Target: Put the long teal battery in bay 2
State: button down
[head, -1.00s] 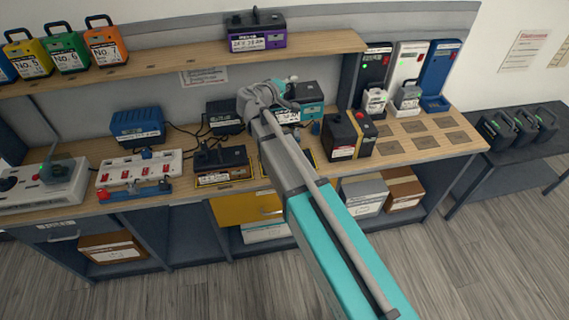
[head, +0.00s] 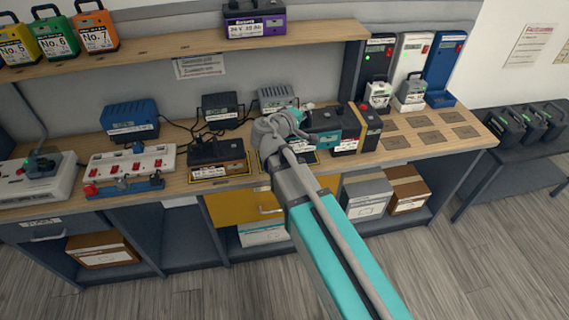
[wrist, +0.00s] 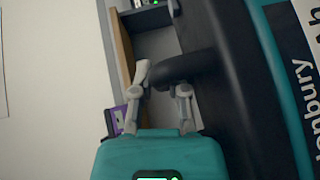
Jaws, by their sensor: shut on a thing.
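The long teal battery (head: 329,137) is black with teal parts and a white label. It is in my gripper (head: 300,116), in front of the grey charger and close to the left of a black battery with red and yellow parts (head: 371,130). In the wrist view my gripper's fingers (wrist: 165,92) are shut around the dark handle; the battery's black side and teal band (wrist: 283,85) fill the right. I cannot tell whether its underside touches the bench. A yellow-outlined bay (head: 303,158) is partly hidden behind my arm. I cannot read a bay number.
A brown-and-black battery (head: 218,153) stands left of my gripper on the bench. Chargers, blue (head: 130,120), black (head: 222,110) and grey (head: 275,97), line the back with cables. Dark square pads (head: 432,135) at the right are empty. A shelf (head: 180,53) runs above.

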aim_at(312, 126)
jog(key=shift+s+d+f+b, duration=0.5)
jog(key=shift+s+f+b, duration=0.15)
jog(key=shift+s+f, duration=0.2)
jog(key=shift+s+d+f+b, duration=0.45)
jog(key=shift+s+f+b, duration=0.25)
jog(key=shift+f, duration=0.1)
jog(key=shift+w, duration=0.1)
jog(key=w+a+f+b, duration=0.7)
jog(key=w+f+b, duration=0.2)
jog(key=w, duration=0.1)
jog(key=shift+w+a, duration=0.25)
jog(key=shift+w, duration=0.1)
jog(key=f+b, duration=0.4)
jog(key=shift+w+a, duration=0.2)
jog(key=shift+w, duration=0.1)
